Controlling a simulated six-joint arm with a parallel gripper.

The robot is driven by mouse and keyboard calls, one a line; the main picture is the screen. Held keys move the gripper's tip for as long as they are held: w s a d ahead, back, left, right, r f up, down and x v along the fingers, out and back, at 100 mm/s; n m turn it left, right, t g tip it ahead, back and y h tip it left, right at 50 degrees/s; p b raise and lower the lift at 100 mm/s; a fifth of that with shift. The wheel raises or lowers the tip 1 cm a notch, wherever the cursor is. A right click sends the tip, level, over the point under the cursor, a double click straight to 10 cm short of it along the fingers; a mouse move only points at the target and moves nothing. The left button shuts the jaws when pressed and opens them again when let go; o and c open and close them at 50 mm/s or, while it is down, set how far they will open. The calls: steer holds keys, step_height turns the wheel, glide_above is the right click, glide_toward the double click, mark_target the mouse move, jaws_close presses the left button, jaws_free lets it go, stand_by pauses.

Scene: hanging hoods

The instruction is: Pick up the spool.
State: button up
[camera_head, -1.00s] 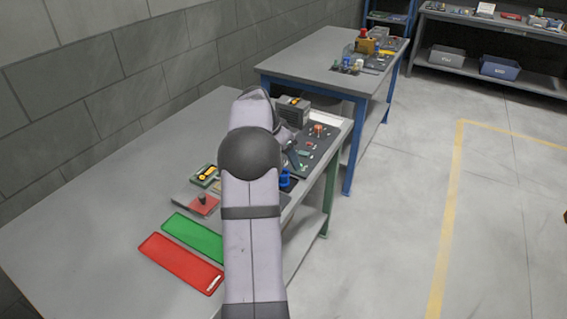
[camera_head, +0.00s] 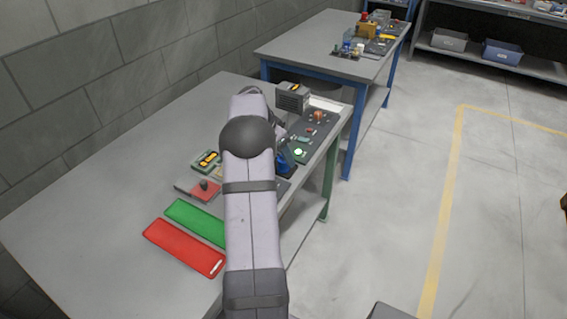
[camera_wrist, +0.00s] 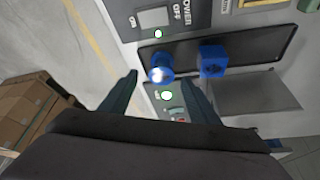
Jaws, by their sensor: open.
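A blue spool (camera_wrist: 160,63) with a round end stands in a dark shallow tray (camera_wrist: 262,45) in the wrist view. A blue block (camera_wrist: 212,62) with a dark mark on its face sits to its right in the same tray. My gripper (camera_wrist: 160,76) is open, with its two dark fingers pointing toward the spool. The spool appears between the fingertips in the picture, and I cannot tell how far off it is. In the head view my arm hides much of this area, and only some blue (camera_head: 284,164) shows beside it.
A panel with lit round lamps (camera_wrist: 167,96) and switches lies around the tray. Red (camera_head: 184,248) and green (camera_head: 196,220) trays lie nearer on the grey table (camera_head: 110,190). A grey box (camera_head: 292,97) stands beyond my arm. Cardboard boxes (camera_wrist: 40,115) are at the wrist view's left.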

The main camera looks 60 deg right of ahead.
mark_target(283, 159)
steer(key=shift+p+x, duration=0.45)
steer(key=shift+x, duration=1.4)
steer(key=shift+w, duration=0.1)
steer(key=c, duration=1.2)
